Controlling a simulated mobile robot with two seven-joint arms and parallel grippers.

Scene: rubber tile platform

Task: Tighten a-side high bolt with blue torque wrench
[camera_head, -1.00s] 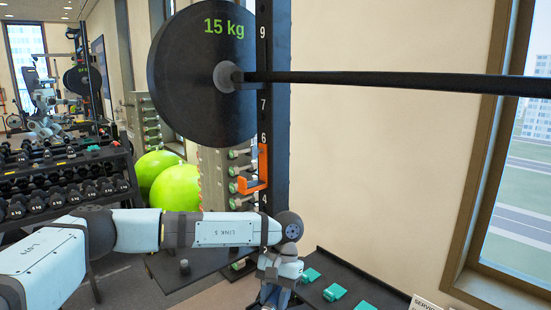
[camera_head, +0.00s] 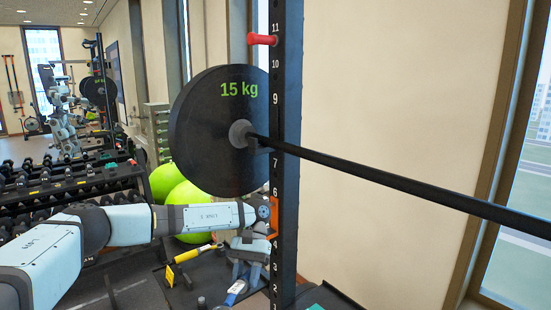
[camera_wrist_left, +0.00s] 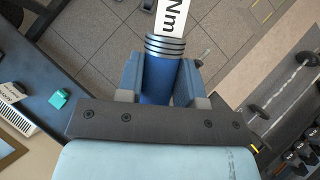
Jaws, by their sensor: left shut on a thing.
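My left gripper (camera_head: 238,276) is low in the head view, just left of the dark numbered upright (camera_head: 286,120). It is shut on the blue torque wrench (camera_head: 236,291). In the left wrist view, the wrench's blue ribbed handle (camera_wrist_left: 168,47) lies between the two fingers of my left gripper (camera_wrist_left: 163,80), with a white "Nm" label (camera_wrist_left: 175,15) beyond it. The wrench's far end is out of that view. I cannot pick out the a-side high bolt on the upright. My right gripper is not in view.
A barbell (camera_head: 400,184) with a 15 kg plate (camera_head: 215,135) crosses in front of the upright. An orange hook (camera_head: 274,222) and a red peg (camera_head: 262,39) are on the upright. A yellow-handled tool (camera_head: 190,254) lies to the left. Dumbbell racks (camera_head: 70,180) stand at left.

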